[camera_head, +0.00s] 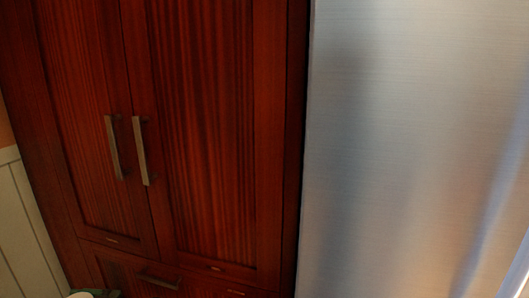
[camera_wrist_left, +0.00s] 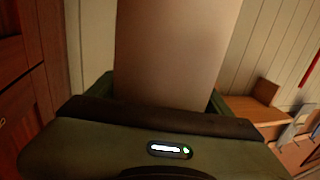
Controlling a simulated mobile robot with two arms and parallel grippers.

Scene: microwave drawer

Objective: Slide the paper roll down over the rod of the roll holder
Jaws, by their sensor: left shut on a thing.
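My left gripper (camera_wrist_left: 162,98) is shut on the paper roll (camera_wrist_left: 178,45) in the left wrist view. The roll is a plain pinkish-beige shape that runs up out of the top of that view. Dark green fingers show at both sides of its lower part. In the head view only a small pale and dark green bit shows at the bottom left edge, too little to tell what it is. The roll holder and its rod are in neither view. My right gripper is in neither view.
A dark red wooden cabinet (camera_head: 210,130) with two metal door handles and a drawer below fills the left and middle of the head view. A brushed metal panel (camera_head: 410,140) stands to its right. Pale panelled wall (camera_wrist_left: 275,45) and a brown wooden surface (camera_wrist_left: 250,110) show in the wrist view.

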